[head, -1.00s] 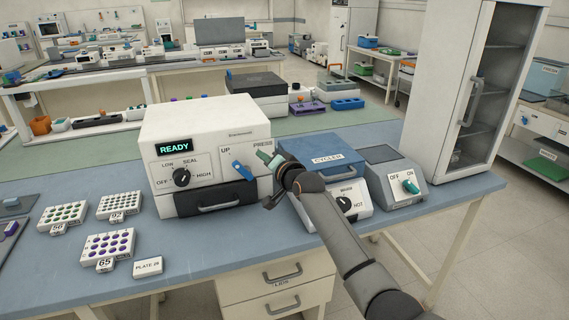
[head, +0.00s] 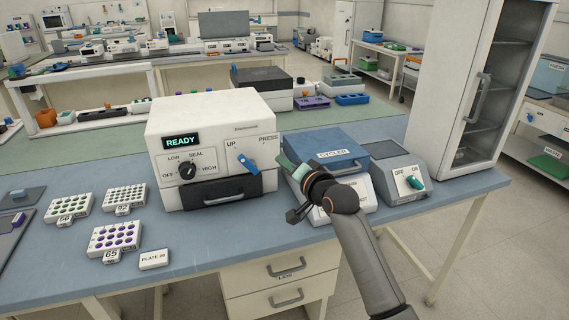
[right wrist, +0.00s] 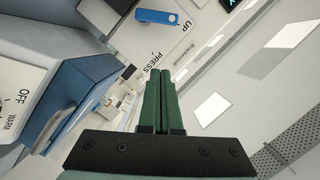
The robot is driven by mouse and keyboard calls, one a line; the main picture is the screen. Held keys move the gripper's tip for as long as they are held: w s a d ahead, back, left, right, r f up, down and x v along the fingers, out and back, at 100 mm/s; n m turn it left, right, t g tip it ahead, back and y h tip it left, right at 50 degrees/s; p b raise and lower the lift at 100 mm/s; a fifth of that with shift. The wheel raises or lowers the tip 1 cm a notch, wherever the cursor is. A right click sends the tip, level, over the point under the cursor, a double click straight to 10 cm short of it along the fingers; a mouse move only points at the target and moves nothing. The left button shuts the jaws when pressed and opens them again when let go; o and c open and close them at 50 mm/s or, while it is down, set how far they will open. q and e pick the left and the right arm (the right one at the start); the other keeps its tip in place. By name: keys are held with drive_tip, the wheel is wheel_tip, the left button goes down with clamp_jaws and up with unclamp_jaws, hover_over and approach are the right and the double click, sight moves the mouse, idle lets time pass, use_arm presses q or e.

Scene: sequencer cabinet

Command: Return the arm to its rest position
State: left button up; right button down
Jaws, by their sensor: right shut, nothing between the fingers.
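My right gripper (head: 288,167) is shut and empty. In the head view it hangs just in front of the blue-topped cycler (head: 335,146), to the right of the white sealer (head: 208,115). Its green fingers lie together in the right wrist view (right wrist: 156,98). My right arm reaches up from the bottom right and hides part of the cycler's front panel. The sealer's blue lever (head: 248,160) is apart from the gripper, and it also shows in the right wrist view (right wrist: 165,19). The sealer's display reads READY. My left gripper is not in view.
Numbered well plates (head: 115,238) and a PLATE 29 label block (head: 154,259) lie at the left of the blue bench. A grey device with a teal switch (head: 411,181) stands right of the cycler. A tall cabinet (head: 470,85) stands behind it.

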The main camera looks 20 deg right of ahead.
drive_tip(key=shift+f, duration=0.1)
drive_tip(key=s+f+n+g, duration=0.2)
drive_tip(key=s+f, duration=0.5)
drive_tip(key=f, duration=0.4)
drive_tip(key=s+f+n+g, duration=0.1)
drive_tip(key=s+f+n, duration=0.1)
drive_tip(key=s+f, duration=0.7)
drive_tip(key=s+f+n+g, duration=0.1)
drive_tip(key=s+f+n, duration=0.1)
drive_tip(key=s+f, duration=0.3)
drive_tip(key=s+a+f+n+g, duration=0.1)
drive_tip(key=s+f, duration=0.3)
drive_tip(key=s, duration=0.6)
drive_tip(key=s+f+n+g+h, duration=0.1)
drive_tip(key=s+f+n, duration=0.2)
drive_tip(key=s+f, duration=0.2)
drive_tip(key=s, duration=0.2)
drive_tip(key=shift+s+a+f, duration=0.35)
drive_tip(key=shift+a, duration=0.05)
drive_tip(key=shift+g, duration=0.3)
